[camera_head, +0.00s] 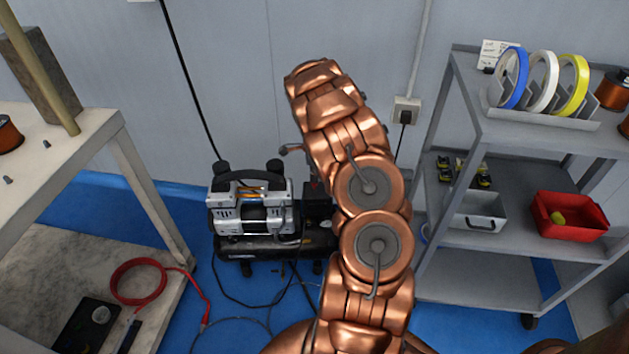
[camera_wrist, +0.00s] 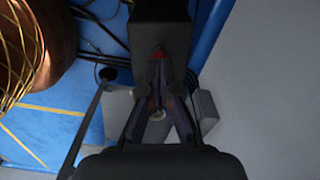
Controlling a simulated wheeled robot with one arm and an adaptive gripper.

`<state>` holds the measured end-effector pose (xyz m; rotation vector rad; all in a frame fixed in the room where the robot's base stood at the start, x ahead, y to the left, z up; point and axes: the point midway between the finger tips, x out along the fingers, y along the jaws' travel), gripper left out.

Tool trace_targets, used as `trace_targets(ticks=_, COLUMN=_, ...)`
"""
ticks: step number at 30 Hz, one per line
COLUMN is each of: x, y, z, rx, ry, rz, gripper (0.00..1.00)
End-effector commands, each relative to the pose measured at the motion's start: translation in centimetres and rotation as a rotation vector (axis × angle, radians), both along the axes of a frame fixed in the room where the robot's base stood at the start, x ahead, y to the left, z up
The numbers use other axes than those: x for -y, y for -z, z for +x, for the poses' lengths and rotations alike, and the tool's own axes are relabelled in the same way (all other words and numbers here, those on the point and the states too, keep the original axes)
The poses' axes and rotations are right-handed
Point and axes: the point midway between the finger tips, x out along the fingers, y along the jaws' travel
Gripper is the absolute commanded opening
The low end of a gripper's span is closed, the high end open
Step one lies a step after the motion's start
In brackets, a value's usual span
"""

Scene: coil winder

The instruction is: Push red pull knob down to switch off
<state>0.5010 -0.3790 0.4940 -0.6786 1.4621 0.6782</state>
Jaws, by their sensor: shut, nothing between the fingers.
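The red pull knob (camera_wrist: 159,56) shows in the wrist view as a small red patch on the face of a black switch box (camera_wrist: 160,18). My gripper (camera_wrist: 159,74) is shut and empty, with its dark fingers converging just below the knob in the picture. I cannot tell whether the fingertips touch the knob. In the head view the black box (camera_head: 318,208) stands at the right end of the air compressor (camera_head: 252,212), and my copper arm covers part of that area. My gripper is hidden behind the arm there.
A grey shelf cart (camera_head: 440,262) stands at right with tape rolls and a red bin (camera_head: 568,217). A workbench (camera_head: 75,143) is at left. A wall socket (camera_head: 406,110) is behind the arm. Cables (camera_head: 240,298) lie on the blue floor.

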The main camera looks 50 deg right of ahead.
Motion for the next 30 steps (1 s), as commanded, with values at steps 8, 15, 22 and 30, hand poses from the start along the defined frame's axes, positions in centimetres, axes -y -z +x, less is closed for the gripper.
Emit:
trace_targets(ticks=8, x=-0.01, y=0.0, z=-0.01, rx=0.0, ry=0.0, rz=0.0, gripper=0.0)
trace_targets(ticks=15, x=-0.01, y=0.0, z=-0.01, rx=0.0, ry=0.0, rz=0.0, gripper=0.0)
trace_targets(ticks=22, x=-0.01, y=0.14, z=0.0, rx=0.0, ry=0.0, rz=0.0, gripper=0.0)
trace_targets(ticks=30, x=-0.01, y=0.6, z=0.0, rx=-0.001, ry=0.0, rz=0.001, gripper=0.0)
